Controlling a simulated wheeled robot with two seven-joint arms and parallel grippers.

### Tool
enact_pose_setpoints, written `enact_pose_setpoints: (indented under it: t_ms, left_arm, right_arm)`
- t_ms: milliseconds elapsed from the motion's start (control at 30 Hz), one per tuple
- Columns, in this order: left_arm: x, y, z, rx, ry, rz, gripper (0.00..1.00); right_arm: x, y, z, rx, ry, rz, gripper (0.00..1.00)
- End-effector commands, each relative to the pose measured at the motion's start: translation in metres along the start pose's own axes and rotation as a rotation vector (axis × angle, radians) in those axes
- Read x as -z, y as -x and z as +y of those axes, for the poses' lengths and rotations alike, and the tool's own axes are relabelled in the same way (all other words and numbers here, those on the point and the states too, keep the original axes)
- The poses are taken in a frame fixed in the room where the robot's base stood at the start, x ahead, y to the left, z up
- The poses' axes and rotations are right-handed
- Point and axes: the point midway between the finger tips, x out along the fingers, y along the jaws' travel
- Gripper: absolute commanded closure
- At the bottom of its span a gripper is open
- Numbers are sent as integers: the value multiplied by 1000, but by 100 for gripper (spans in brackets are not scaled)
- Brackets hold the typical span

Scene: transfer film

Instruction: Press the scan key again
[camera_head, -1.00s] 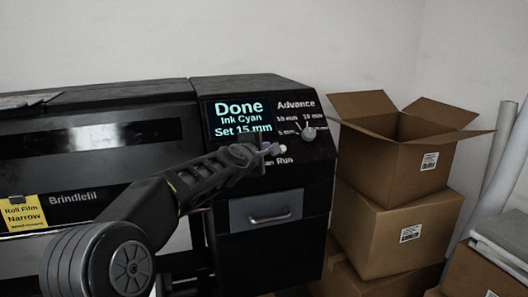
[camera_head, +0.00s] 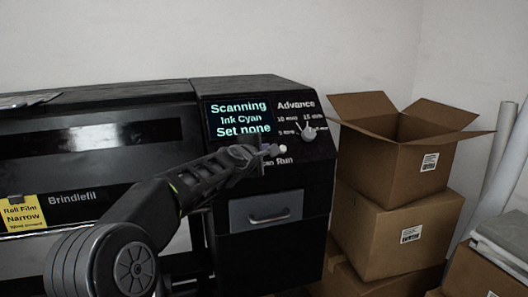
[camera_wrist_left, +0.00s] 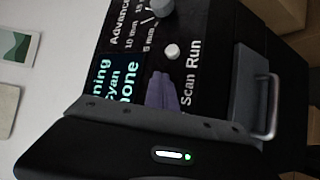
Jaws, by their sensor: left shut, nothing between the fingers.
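The black printer's screen (camera_head: 240,119) reads Scanning, Ink Cyan, Set none. My left gripper (camera_head: 268,151) is shut and empty, its tips at the control panel just below the screen. In the left wrist view the shut fingers (camera_wrist_left: 161,88) cover the spot above the word Scan, so the scan key is hidden. I cannot tell whether the tips touch it. The white run key (camera_head: 284,149) shows just right of the tips, and also in the left wrist view (camera_wrist_left: 172,52). My right gripper is not in view.
The advance knob (camera_head: 308,133) sits above and right of the keys. A drawer with a handle (camera_head: 269,216) is below them. Open and closed cardboard boxes (camera_head: 390,155) are stacked right of the printer. A yellow Roll Film Narrow note (camera_head: 20,213) is at left.

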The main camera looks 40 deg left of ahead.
Motion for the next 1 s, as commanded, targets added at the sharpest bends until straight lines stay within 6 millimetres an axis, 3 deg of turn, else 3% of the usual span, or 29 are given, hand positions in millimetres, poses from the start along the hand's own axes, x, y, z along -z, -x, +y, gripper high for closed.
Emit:
enact_pose_setpoints:
  t_ms: [400, 833, 1000]
  left_arm:
    - [-8, 11, 9, 1, 0, 0, 100]
    - [-9, 13, 10, 0, 0, 0, 100]
    - [-16, 21, 18, 0, 0, -1, 100]
  right_arm:
    - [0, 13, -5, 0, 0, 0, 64]
    - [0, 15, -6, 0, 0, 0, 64]
    - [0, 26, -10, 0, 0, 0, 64]
